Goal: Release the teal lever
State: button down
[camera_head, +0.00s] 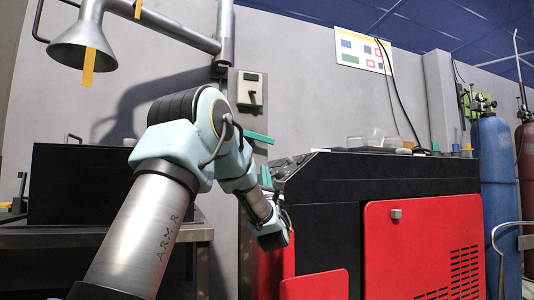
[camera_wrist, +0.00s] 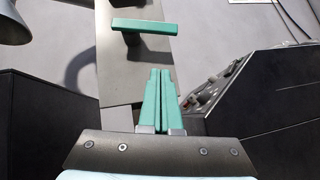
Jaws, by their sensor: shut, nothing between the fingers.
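The teal lever (camera_head: 258,137) is a short bar on a grey upright panel, seen just right of my arm in the head view. In the wrist view the lever (camera_wrist: 146,26) lies nearly level across the panel, with a dark mount under its left part. My gripper (camera_wrist: 160,72) has teal fingers closed together with nothing between them. They point toward the panel, below the lever in the picture and apart from it. In the head view my wrist partly hides the area below the lever.
A black and red machine (camera_head: 420,225) stands right of the panel, its sloped control end close to my gripper. A black box (camera_head: 80,185) on a metal table is at left. A metal funnel (camera_head: 82,45) hangs upper left. A grey switch box (camera_head: 249,90) is above the lever.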

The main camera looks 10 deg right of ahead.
aim_at(257, 138)
jog(key=x, duration=0.5)
jog(key=shift+w+r, duration=0.1)
jog(key=shift+r, duration=0.05)
jog(key=shift+d+r, duration=0.25)
jog(key=shift+r, duration=0.65)
jog(key=shift+d+r, duration=0.2)
jog(key=shift+r, duration=0.65)
